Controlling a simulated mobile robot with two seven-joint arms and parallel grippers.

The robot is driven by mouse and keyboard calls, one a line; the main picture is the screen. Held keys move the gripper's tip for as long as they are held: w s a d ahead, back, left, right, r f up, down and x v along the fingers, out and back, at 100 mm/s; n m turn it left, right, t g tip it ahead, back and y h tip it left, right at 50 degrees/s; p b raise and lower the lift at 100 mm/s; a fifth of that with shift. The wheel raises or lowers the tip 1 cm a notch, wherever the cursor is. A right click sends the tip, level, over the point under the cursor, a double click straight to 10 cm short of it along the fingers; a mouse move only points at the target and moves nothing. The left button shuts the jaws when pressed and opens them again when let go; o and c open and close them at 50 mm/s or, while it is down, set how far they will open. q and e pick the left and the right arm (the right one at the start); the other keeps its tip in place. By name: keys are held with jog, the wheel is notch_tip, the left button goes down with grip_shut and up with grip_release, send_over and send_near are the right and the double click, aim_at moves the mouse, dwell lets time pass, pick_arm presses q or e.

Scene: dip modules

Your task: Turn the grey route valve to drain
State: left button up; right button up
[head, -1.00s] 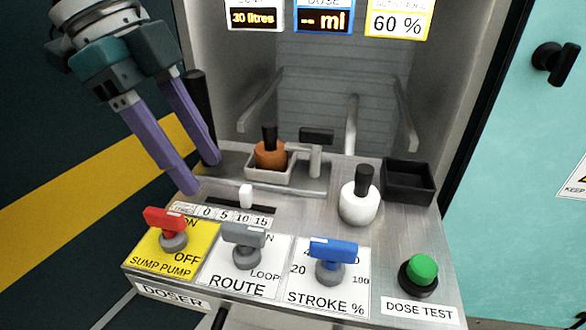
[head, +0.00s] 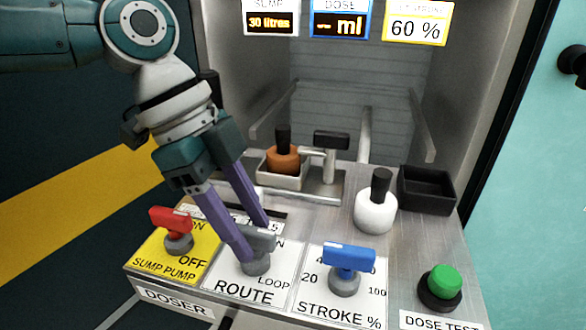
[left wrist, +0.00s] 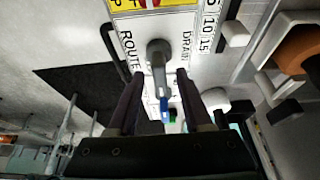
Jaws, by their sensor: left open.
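The grey route valve (head: 257,262) sits on the white ROUTE plate (head: 243,291), partly hidden by my left gripper in the head view. In the left wrist view the grey valve handle (left wrist: 158,55) lies between the open fingers, near their tips, with the words ROUTE and DRAIN on either side. My left gripper (head: 257,240) is open, its two purple fingers reaching down to the valve. I cannot tell whether either finger touches the handle. My right gripper is not in view.
The red sump pump switch (head: 172,222) is close on the left. The blue stroke knob (head: 348,257) is on the right, with the green button (head: 444,282) beyond. An orange bottle (head: 283,160), a white bottle (head: 376,210) and a black tray (head: 427,190) stand behind.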

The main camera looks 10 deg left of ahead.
pick_arm(q)
jog(key=shift+c, duration=0.2)
grip_shut()
jog(key=shift+r, duration=0.1)
jog(key=shift+r+n+p, duration=0.1)
jog(key=shift+n+p, duration=0.2)
jog(key=shift+p, duration=0.4)
jog(key=n+t+p, duration=0.1)
jog(key=n+p, duration=0.2)
jog(key=p, duration=0.1)
jog(key=n+t+y+p, duration=0.1)
jog(key=n+p, duration=0.3)
jog(key=p, duration=0.1)
jog(key=n+t+y+p, duration=0.1)
jog(key=n+p, duration=0.3)
jog(key=p, duration=0.1)
jog(key=shift+s+d+r+t, duration=0.1)
jog(key=shift+s+d+t, duration=0.15)
jog(key=shift+s+t, duration=0.15)
jog(key=n+y+p, duration=0.1)
jog(key=n+p, duration=0.1)
jog(key=n, duration=0.1)
jog(key=shift+d+t, duration=0.1)
jog(key=shift+t, duration=0.2)
jog(key=shift+f+n+y+p, duration=0.25)
jog(key=shift+n+y+p, duration=0.45)
jog(key=shift+n, duration=0.9)
jog(key=shift+w, duration=0.1)
